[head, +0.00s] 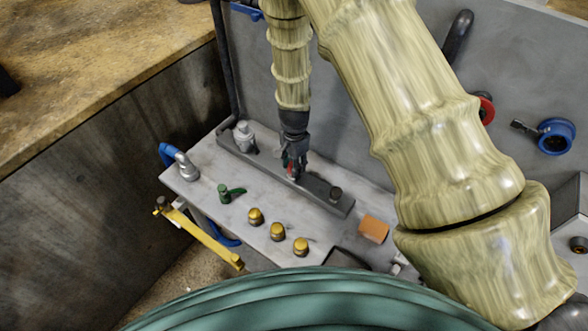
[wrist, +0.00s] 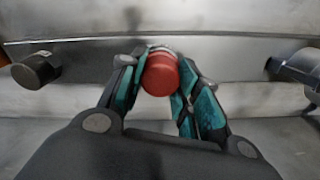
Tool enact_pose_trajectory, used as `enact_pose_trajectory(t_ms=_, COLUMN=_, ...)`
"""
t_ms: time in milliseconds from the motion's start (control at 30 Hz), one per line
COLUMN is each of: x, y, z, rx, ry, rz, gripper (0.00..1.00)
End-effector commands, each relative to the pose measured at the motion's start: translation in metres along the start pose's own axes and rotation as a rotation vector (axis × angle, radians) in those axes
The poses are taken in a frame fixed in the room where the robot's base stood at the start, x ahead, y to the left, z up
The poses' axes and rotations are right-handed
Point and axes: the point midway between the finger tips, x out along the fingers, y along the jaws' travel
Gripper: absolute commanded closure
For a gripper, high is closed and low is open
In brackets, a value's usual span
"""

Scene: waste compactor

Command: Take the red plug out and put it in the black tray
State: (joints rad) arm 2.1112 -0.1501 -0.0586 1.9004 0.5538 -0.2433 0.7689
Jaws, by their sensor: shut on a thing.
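The red plug (head: 291,169) shows as a small red patch at my gripper, over the long dark grey bar (head: 325,198) on the bench. In the wrist view the red plug (wrist: 160,75) is a round red cap between the two fingers. My gripper (head: 295,172) points down and is shut on it; in the wrist view the fingertips (wrist: 160,80) touch its sides. The plug's lower end is hidden, so I cannot tell whether it is still seated in the bar. A dark shape (head: 346,258) at the bench's front edge may be the black tray, mostly hidden by my green body.
A grey fitting (head: 243,137) and a black knob (head: 335,193) stand on the bar, either side of my gripper. Several brass knobs (head: 278,231), a green valve handle (head: 229,193) and an orange block (head: 374,229) are on the bench. A grey wall (head: 350,130) stands behind.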

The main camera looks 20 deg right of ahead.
Motion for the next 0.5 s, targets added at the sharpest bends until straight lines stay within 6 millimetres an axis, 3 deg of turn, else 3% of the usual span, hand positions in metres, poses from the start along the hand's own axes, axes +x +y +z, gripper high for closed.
enact_pose_trajectory(t_ms=500, x=-0.0035, y=0.0002, z=0.0005, rx=-0.033, ry=0.0, rz=0.001, gripper=0.96)
